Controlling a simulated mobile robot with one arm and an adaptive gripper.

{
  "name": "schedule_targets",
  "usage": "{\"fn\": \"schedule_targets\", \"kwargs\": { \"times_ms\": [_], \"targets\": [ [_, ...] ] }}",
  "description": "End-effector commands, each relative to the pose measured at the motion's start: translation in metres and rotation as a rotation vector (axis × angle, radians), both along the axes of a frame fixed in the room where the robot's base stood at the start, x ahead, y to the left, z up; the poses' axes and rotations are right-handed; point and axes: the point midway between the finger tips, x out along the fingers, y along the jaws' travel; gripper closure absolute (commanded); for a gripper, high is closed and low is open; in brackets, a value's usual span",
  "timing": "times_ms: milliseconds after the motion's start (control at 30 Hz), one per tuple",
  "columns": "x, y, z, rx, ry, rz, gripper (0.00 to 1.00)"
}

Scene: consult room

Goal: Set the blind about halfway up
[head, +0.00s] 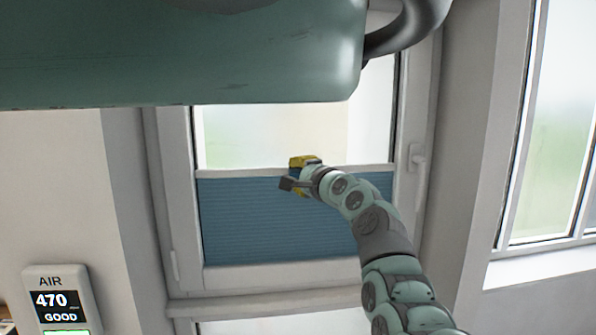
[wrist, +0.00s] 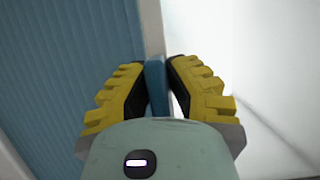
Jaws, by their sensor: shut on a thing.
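The blue pleated blind (head: 255,222) covers the lower part of the window pane, from the bottom of the frame up to its pale top rail (head: 235,173). Clear glass shows above the rail; the top of the window is hidden. My gripper (head: 301,176) is at the rail near its middle. In the wrist view the blind (wrist: 60,65) lies to the left and the rail (wrist: 150,25) runs between the yellow fingers. My gripper (wrist: 157,78) is shut on a blue tab (wrist: 155,88) at the rail.
The window handle (head: 417,160) is on the right side of the frame. A green part with a dark curved piece fills the top of the head view. An air monitor (head: 62,302) hangs at lower left. Another window (head: 553,130) is at right.

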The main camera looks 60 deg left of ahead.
Motion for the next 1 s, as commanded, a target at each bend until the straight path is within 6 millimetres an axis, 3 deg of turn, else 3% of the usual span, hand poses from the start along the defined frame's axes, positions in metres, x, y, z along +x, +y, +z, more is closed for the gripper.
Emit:
{"fn": "schedule_targets", "kwargs": {
  "times_ms": [300,333,567,1000],
  "targets": [
    [0.0001,0.0002,-0.0009,-0.001,-0.001,-0.001,1.0],
    [0.0001,0.0002,-0.0008,-0.001,-0.001,0.0,0.8],
    [-0.0002,0.0002,-0.0005,-0.001,-0.001,0.0,0.56],
    [-0.0005,-0.0062,-0.0014,-0.001,0.0,0.002,0.56]
  ]
}}
